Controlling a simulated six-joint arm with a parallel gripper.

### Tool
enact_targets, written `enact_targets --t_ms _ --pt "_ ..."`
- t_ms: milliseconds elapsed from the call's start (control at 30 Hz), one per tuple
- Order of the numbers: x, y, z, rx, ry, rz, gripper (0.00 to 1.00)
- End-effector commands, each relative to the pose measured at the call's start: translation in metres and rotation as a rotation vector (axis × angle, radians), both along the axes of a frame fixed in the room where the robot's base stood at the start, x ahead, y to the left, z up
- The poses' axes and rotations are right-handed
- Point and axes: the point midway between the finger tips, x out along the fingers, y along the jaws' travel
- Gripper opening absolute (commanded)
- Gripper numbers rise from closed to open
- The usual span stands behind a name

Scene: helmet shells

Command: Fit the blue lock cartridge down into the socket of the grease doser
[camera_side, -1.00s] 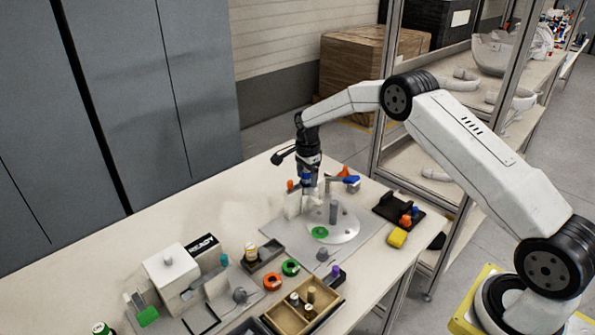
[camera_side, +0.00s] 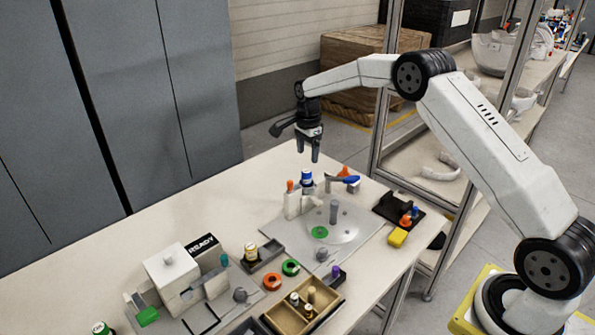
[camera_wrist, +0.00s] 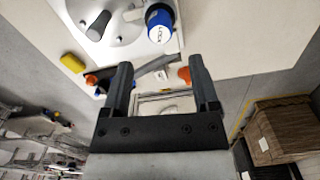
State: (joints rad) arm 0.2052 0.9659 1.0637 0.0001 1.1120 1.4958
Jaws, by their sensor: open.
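The blue lock cartridge (camera_side: 306,178) stands upright at the grease doser (camera_side: 293,203), near the back of a grey plate. In the wrist view the cartridge (camera_wrist: 160,22) shows its blue ring with the word LOCK and a white top. How deep it sits in the socket is hard to tell. My gripper (camera_side: 315,157) is open and empty, pointing down a little above the cartridge and apart from it. In the wrist view the space between my fingertips (camera_wrist: 160,80) is empty.
A blue-handled clamp (camera_side: 346,180) and an orange-topped peg (camera_side: 290,186) stand close to the cartridge. A grey post (camera_side: 333,212) rises from the round plate. A black tray (camera_side: 398,212) and a yellow block (camera_side: 397,238) are at right. A wooden compartment box (camera_side: 300,312) is at front.

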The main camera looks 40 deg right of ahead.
Motion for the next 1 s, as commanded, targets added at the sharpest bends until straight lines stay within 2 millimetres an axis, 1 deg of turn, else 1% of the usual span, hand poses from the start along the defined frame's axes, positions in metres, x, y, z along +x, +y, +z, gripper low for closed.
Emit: enact_targets --t_ms 33,100,200,300,467,1000 --pt "0.0 0.0 0.009 -0.001 -0.004 0.0 0.77" --pt "0.0 0.0 0.018 0.0 -0.002 0.0 0.77" --pt "0.0 0.0 0.029 0.0 -0.003 0.0 0.77" --pt "0.0 0.0 0.035 0.0 -0.001 0.0 0.77" --pt "0.0 0.0 0.039 0.0 -0.001 0.0 0.77" --pt "0.0 0.0 0.039 0.0 -0.001 0.003 0.77"
